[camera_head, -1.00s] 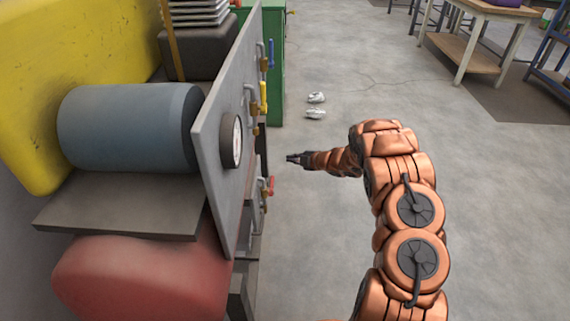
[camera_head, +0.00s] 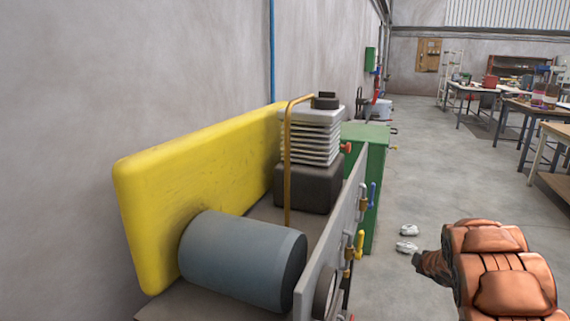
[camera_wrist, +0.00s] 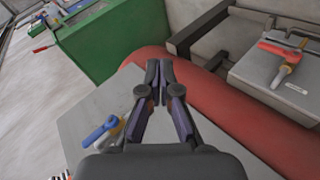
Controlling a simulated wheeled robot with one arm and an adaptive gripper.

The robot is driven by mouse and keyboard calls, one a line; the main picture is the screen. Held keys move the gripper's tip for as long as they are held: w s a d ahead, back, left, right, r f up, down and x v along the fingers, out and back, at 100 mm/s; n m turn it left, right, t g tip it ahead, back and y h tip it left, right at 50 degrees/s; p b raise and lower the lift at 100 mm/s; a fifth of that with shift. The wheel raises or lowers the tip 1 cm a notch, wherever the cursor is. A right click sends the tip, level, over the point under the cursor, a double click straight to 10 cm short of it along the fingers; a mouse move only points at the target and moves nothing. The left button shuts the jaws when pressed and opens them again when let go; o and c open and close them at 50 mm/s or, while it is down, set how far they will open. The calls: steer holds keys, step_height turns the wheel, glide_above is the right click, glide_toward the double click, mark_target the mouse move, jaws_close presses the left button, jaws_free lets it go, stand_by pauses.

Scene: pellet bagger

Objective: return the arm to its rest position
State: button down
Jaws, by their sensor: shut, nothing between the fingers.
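My gripper (camera_wrist: 159,75) shows in the wrist view with its two dark fingers together at the tips and nothing between them. It points over the grey panel and the red tank, and I cannot tell how far it is from them. In the head view my copper-coloured arm is at the lower right, and the gripper there is hidden or only a dark tip at the arm's left side.
The grey panel (camera_head: 333,245) with blue and yellow valve handles stands left of my arm. Behind it are a blue-grey cylinder (camera_head: 235,255), a yellow guard (camera_head: 190,185) and a green cabinet (camera_head: 368,190). Two pale objects (camera_head: 406,246) lie on the floor. Open floor (camera_head: 440,150) extends beyond.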

steer(key=s+a+r+m+g+h+p, duration=0.2)
steer(key=s+r+m+g+p, duration=0.15)
steer(key=s+r, duration=0.65)
steer(key=s+a+r+m+g+h+p, duration=0.15)
steer(key=s+r+m+p, duration=0.35)
steer(key=s+r, duration=0.55)
steer(key=s+a+r+m+g+y+p, duration=0.1)
steer(key=s+a+r+g+p, duration=0.1)
steer(key=s+a, duration=0.5)
steer(key=s+a+r+m+g+y+p, duration=0.1)
steer(key=s+a+r+p, duration=0.4)
steer(key=s, duration=1.1)
steer(key=s+a+r+m+g+y+p, duration=0.1)
steer(key=s+a+r+g+y+p, duration=0.2)
steer(key=s+a, duration=0.6)
steer(key=s+g, duration=0.1)
steer(key=s, duration=0.2)
steer(key=shift+a+r, duration=0.15)
steer(key=shift+a, duration=0.15)
